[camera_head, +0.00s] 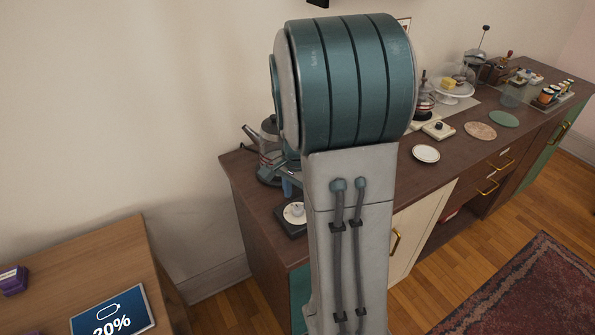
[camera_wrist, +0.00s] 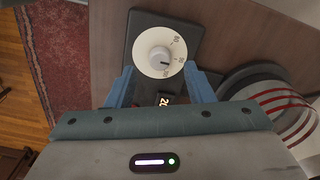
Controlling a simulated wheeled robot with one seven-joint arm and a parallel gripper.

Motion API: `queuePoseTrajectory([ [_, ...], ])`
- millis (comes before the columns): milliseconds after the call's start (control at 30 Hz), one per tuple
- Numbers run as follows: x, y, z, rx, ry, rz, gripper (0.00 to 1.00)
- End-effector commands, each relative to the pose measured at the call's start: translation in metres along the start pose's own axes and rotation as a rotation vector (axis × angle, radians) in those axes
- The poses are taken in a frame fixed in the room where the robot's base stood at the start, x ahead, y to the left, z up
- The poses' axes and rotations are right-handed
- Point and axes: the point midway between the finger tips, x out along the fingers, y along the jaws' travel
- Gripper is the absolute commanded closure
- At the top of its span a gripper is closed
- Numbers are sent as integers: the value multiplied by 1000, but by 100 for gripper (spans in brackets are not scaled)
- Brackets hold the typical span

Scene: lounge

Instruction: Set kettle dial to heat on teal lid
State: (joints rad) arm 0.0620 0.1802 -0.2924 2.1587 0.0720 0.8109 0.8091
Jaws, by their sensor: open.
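The kettle dial (camera_wrist: 150,64) is a white disc with a grey centre knob on a dark base, with marks around its rim. It also shows in the head view (camera_head: 294,214) at the left end of the sideboard. A small lit display (camera_wrist: 165,99) shows below it, partly hidden. My gripper (camera_wrist: 161,76) is open, one blue finger on each side of the dial's lower part; I cannot tell whether they touch. The grey kettle (camera_head: 268,133) stands behind my arm; its red-striped side (camera_wrist: 275,97) is right of my fingers. I cannot make out a teal lid.
The dark sideboard (camera_head: 455,155) carries plates, a glass dome and several small items to the right. A wooden table (camera_head: 95,262) with a screen reading 20% (camera_head: 112,312) is at lower left. A red rug (camera_head: 525,295) lies on the floor.

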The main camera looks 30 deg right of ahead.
Motion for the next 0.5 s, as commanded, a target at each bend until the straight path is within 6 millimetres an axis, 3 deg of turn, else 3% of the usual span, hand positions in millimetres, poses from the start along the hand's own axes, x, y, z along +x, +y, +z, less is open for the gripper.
queuePoseTrajectory([
  [100, -31, -1, 0, -1, 4, -7, 52],
  [300, -73, -1, 0, 0, 4, -5, 52],
  [500, -97, 0, 0, 0, 2, -2, 52],
])
